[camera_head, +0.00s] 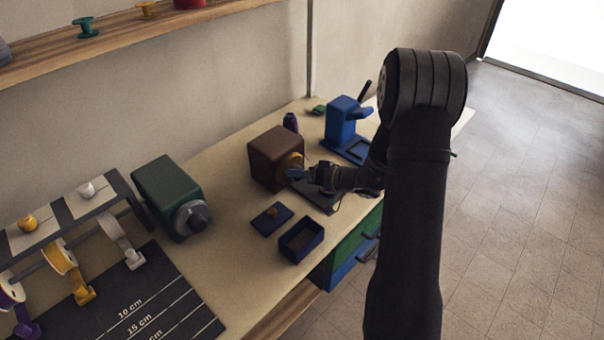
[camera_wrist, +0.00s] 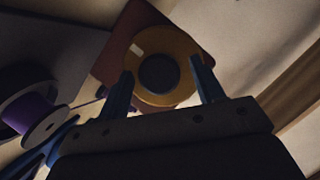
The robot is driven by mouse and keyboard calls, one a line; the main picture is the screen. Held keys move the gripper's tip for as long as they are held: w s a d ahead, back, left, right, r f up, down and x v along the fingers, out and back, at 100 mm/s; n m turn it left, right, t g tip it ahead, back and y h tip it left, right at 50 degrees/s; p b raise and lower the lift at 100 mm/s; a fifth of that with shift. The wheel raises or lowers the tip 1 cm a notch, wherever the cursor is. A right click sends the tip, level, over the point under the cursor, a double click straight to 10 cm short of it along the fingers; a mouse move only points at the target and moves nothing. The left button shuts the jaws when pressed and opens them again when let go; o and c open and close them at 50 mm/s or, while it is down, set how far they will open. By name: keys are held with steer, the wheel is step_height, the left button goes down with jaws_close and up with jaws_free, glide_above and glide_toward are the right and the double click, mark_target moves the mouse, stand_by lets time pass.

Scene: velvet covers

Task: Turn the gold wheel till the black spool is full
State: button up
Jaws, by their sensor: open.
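The gold wheel (camera_head: 291,164) is on the side of a brown box (camera_head: 268,156) on the bench. In the wrist view the wheel (camera_wrist: 158,92) faces me, with a dark round hub and a pale mark on its upper left. My gripper (camera_head: 303,173) is at the wheel in the head view. In the wrist view my gripper (camera_wrist: 162,74) is open, its two blue fingers on either side of the wheel, overlapping its rim. I cannot tell whether they touch it. I cannot pick out the black spool; my arm hides part of this area.
A purple spool (camera_wrist: 32,112) with a pale flange is left in the wrist view. On the bench stand a blue device (camera_head: 343,122), a green box with a grey wheel (camera_head: 168,190), an open blue box (camera_head: 301,240) and its lid (camera_head: 271,219). A ribbon rack (camera_head: 75,220) is left.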

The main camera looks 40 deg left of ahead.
steer(key=c, duration=1)
steer(key=shift+o, duration=0.2)
steer(key=shift+w+f+m+g+y, duration=0.1)
steer(key=shift+m+g+y, duration=0.4)
steer(key=shift+m, duration=0.6)
steer(key=shift+w+m+g+y, duration=0.1)
steer(key=shift+m+g+y, duration=0.1)
steer(key=shift+m+g, duration=0.7)
steer(key=shift+m, duration=0.3)
steer(key=o, duration=1)
steer(key=shift+c, duration=0.2)
